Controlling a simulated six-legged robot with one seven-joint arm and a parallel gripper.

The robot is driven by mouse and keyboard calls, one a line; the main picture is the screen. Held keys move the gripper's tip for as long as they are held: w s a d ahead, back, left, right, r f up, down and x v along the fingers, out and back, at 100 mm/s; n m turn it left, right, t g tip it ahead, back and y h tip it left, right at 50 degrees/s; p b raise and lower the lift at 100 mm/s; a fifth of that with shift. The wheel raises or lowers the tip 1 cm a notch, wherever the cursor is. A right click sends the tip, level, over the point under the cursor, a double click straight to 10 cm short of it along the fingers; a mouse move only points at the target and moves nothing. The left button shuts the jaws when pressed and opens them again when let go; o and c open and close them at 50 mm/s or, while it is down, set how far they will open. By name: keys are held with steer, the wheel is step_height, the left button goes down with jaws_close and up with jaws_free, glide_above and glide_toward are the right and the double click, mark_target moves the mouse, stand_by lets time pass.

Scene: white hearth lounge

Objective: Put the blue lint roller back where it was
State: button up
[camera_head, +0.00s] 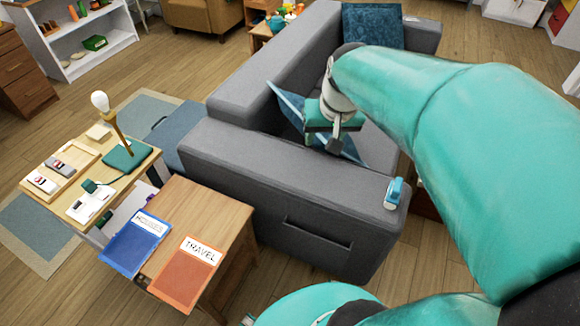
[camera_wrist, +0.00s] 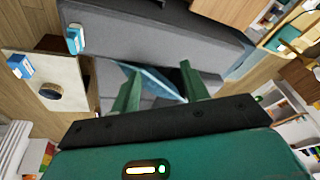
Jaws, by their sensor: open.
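A small blue-and-white object (camera_head: 394,193), which looks like the blue lint roller, stands on the front end of the grey sofa's near armrest (camera_head: 290,172). It also shows at the upper left of the wrist view (camera_wrist: 75,39), apart from my fingers. My gripper (camera_head: 334,148) is above the sofa seat, behind the armrest and left of the blue object. In the wrist view my two green fingers (camera_wrist: 160,68) are spread with nothing held between them. A blue cushion (camera_wrist: 150,80) shows beyond them, leaning on the sofa.
A small table (camera_wrist: 50,82) in the wrist view bears another blue-and-white item (camera_wrist: 20,66) and a dark round thing. A wooden cabinet (camera_head: 190,210) with blue and orange folders stands left of the sofa. A desk with a lamp (camera_head: 104,108) is farther left. My arm hides the right side.

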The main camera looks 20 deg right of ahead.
steer(key=s+a+r+n+t, duration=0.2)
steer(key=s+a+r+n, duration=0.1)
steer(key=s+a, duration=0.6)
steer(key=shift+s+a+r+n, duration=0.2)
steer(key=shift+a+n, duration=0.1)
steer(key=shift+a, duration=0.9)
